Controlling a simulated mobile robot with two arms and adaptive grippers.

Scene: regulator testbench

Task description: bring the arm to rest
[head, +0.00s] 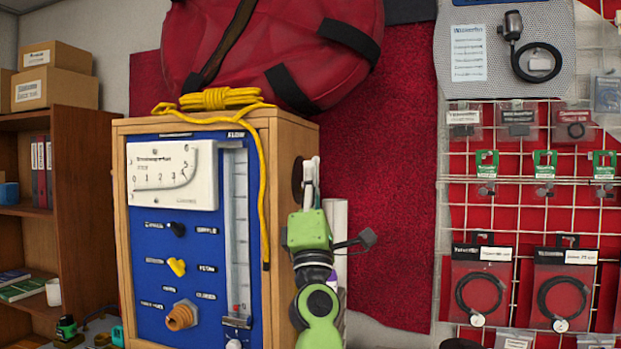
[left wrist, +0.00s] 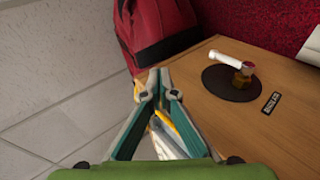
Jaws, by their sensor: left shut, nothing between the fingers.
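My left gripper (head: 308,180) is beside the right side of the wooden test box, pointing up, with my green wrist below it. In the left wrist view its two fingers (left wrist: 157,82) come together at the tips and hold nothing. A strip of yellow and a pale surface show behind the fingers. The box's wooden side (left wrist: 215,125) fills the right of that view, with a black disc (left wrist: 222,88) bearing a brass fitting and a white handle (left wrist: 225,60). The fingers look apart from the handle. My right gripper is in neither view.
The box's blue panel (head: 205,250) carries a gauge (head: 172,176), knobs and a clear tube. A rack of hanging packets (head: 530,200) stands right; a shelf (head: 85,190) stands left.

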